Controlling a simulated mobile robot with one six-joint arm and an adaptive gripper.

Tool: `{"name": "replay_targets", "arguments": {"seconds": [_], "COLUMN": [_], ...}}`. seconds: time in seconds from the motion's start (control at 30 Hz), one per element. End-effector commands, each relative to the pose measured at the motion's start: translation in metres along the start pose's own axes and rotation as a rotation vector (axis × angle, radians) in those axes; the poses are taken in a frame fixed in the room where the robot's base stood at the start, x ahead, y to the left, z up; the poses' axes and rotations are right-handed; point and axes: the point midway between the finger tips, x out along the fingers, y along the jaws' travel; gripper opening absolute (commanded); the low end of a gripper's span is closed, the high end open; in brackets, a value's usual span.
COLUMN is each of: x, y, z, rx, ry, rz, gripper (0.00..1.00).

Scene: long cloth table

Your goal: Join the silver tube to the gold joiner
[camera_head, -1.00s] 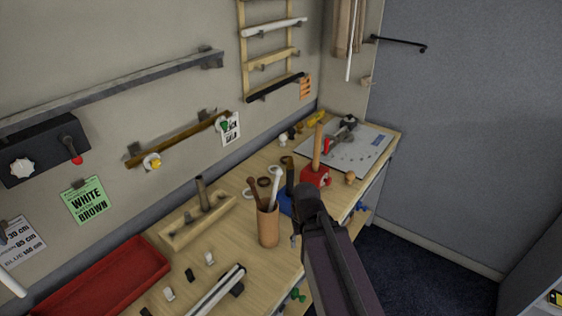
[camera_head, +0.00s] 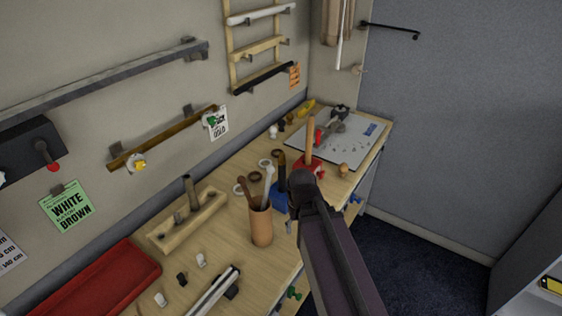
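A pale silvery tube or bar (camera_head: 212,293) with dark edges lies on the table at the bottom of the view, cut off by the frame. I cannot tell for sure whether it is the silver tube. No piece is clearly the gold joiner. A small yellow piece (camera_head: 138,164) hangs on the wooden wall rail, and another yellow object (camera_head: 307,106) lies at the table's back. My dark arm reaches in from the lower right and ends in a rounded joint near the red block. My gripper's fingers do not show.
A brown cup (camera_head: 261,227) with sticks stands mid-table. Beside it are a wooden rack with upright pegs (camera_head: 160,238), a red tray (camera_head: 105,285), a blue holder (camera_head: 280,197) and a red block (camera_head: 314,170). A grey board (camera_head: 350,149) lies at the far end.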

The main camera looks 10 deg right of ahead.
Motion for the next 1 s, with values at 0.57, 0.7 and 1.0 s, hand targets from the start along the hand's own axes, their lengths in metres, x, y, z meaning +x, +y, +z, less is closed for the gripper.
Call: {"name": "replay_targets", "arguments": {"seconds": [0.57,0.7,1.0], "x": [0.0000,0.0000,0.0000], "y": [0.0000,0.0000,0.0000], "z": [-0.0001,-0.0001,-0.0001], "rx": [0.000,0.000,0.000], "ry": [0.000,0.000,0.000], "rz": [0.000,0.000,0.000], "gripper": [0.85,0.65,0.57]}}
